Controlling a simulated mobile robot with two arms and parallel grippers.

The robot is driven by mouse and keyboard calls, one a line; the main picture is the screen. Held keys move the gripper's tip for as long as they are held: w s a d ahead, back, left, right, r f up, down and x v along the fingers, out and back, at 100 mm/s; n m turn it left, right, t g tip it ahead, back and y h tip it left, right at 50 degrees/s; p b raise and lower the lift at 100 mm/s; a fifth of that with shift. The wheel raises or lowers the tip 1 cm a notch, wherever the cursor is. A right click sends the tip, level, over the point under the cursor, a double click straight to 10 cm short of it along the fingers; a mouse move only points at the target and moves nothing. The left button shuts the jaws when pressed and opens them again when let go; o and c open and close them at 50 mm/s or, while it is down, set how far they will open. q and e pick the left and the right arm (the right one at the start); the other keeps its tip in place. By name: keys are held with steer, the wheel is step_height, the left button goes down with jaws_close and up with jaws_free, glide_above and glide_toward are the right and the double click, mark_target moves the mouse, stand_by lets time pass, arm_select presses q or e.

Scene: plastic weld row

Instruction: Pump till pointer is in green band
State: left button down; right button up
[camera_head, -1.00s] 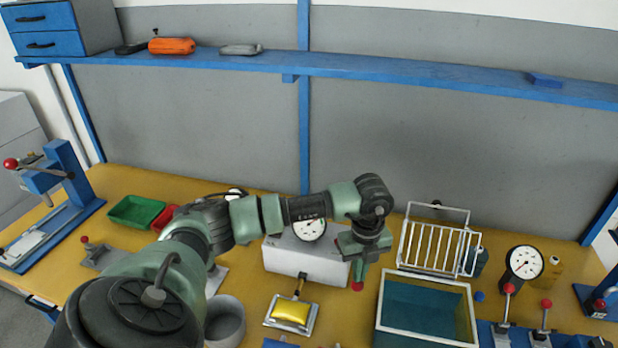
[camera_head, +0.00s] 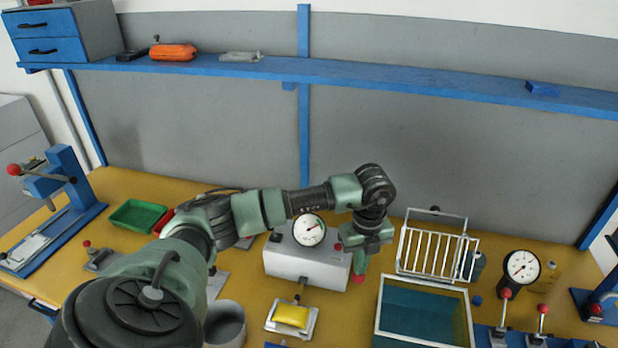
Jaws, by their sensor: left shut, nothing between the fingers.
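A light grey box (camera_head: 292,262) stands mid-table with a round white dial gauge (camera_head: 309,230) on its front. The dial's dark pointer slants up to the right; a green band is too small to make out. A red knob (camera_head: 358,279) is just off the box's right end. My left gripper (camera_head: 360,264) points down directly above this knob, shut with nothing between its fingers. Whether it touches the knob I cannot tell. The knob's lever is hidden behind the gripper. A second dial gauge (camera_head: 521,266) stands at the right. My right gripper is not in view.
A yellow pad (camera_head: 291,316) lies in front of the box. A teal tank (camera_head: 424,310) and white wire rack (camera_head: 437,251) stand close right of the gripper. Red-knobbed levers (camera_head: 505,293) are farther right. A blue shelf (camera_head: 400,82) spans the back.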

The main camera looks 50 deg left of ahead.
arm_select(q)
step_height(320, 180, up, 6)
steer(key=w+p, duration=0.1)
steer(key=p, duration=0.2)
steer(key=shift+w+a, duration=0.15)
steer(key=shift+a, duration=0.2)
stand_by(0.6)
